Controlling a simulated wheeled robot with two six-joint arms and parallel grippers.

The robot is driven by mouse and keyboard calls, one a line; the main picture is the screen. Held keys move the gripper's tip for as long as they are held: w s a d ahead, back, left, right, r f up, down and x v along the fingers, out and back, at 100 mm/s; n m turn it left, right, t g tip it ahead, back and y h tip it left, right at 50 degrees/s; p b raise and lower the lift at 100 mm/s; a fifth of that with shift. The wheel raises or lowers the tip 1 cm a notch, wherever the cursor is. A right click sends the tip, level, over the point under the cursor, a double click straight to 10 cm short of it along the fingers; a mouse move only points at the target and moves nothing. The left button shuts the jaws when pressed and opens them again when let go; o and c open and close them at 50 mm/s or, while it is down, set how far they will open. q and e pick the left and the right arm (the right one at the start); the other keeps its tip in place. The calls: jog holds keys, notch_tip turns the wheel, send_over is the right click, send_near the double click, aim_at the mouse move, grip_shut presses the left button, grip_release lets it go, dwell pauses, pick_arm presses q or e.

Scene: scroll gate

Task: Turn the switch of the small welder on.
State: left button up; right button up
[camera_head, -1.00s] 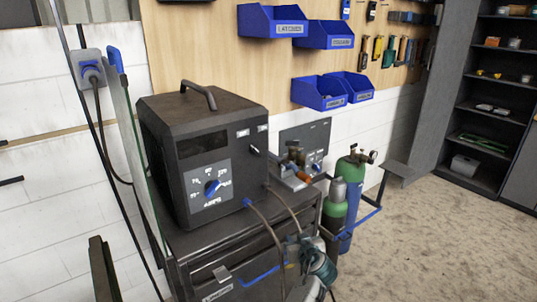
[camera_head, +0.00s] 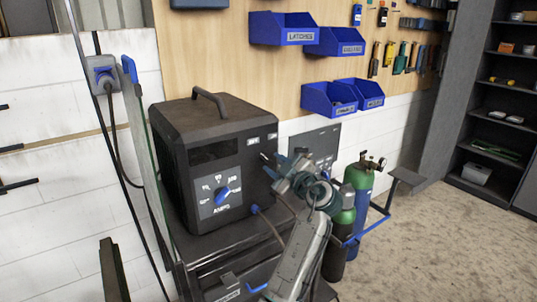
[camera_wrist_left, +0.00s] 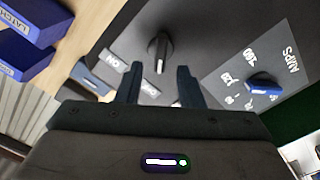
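The welder (camera_head: 215,150) is a dark box with a top handle, standing on a cart. Its front carries a blue amps dial (camera_head: 221,196), which also shows in the left wrist view (camera_wrist_left: 262,83). In the left wrist view the black switch knob (camera_wrist_left: 160,48) with a pale mark sits on the dark face. The ON label (camera_wrist_left: 116,65) and another label, partly behind a finger, are beside it. In the head view my left gripper (camera_head: 270,168) is at the front's right edge. My right gripper is not in view.
Green gas cylinders (camera_head: 360,185) stand right of the cart, close to my left arm. Blue bins (camera_head: 283,28) hang on the wooden wall panel. A wall socket (camera_head: 104,72) with a cable is at the left. Open floor (camera_head: 440,240) lies at the right.

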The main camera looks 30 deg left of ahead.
aim_at(267, 159)
pick_arm(q)
jog(key=x, duration=0.1)
jog(key=p+x, duration=0.1)
jog(key=shift+w+a+r, duration=0.1)
jog(key=shift+a+r, duration=0.1)
jog(key=shift+a, duration=0.1)
jog(key=shift+w+a+f, duration=0.2)
jog(key=shift+w+a, duration=0.1)
jog(key=shift+a, duration=0.25)
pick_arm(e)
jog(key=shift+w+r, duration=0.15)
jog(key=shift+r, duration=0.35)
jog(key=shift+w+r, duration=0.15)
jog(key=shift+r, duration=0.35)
pick_arm(q)
grip_shut()
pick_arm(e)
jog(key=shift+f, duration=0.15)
